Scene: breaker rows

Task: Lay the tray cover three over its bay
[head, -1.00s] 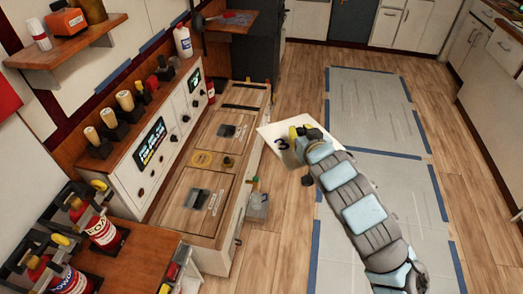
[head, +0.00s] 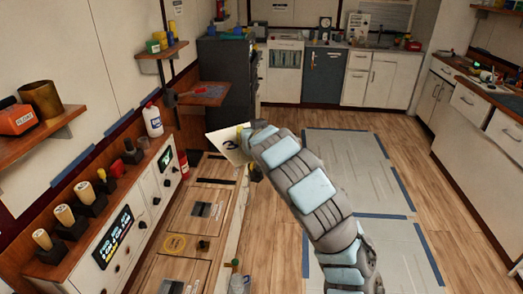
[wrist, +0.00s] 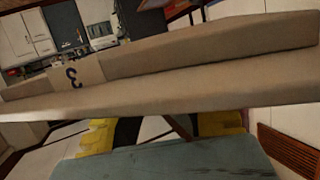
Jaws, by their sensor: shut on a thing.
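The tray cover three (head: 226,150) is a thin cream-coloured plate marked with a dark 3. My gripper (head: 248,140) is shut on its right-hand edge and holds it tilted in the air, in front of the far end of the wooden console. In the wrist view the cover (wrist: 215,82) spans the picture nearly edge-on, above the yellow finger pads of my gripper (wrist: 165,130). The console top (head: 200,228) has inset wooden panels with metal latches and a round yellow emblem. I cannot tell which bay belongs to cover three; the held cover and my arm hide part of the far end.
An instrument panel with knobs and screens (head: 118,230) stands behind the console, at left. A white bottle (head: 152,120) and a red extinguisher (head: 182,164) stand near its far end. A small shelf (head: 163,50) juts from the wall. The floor to the right is clear.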

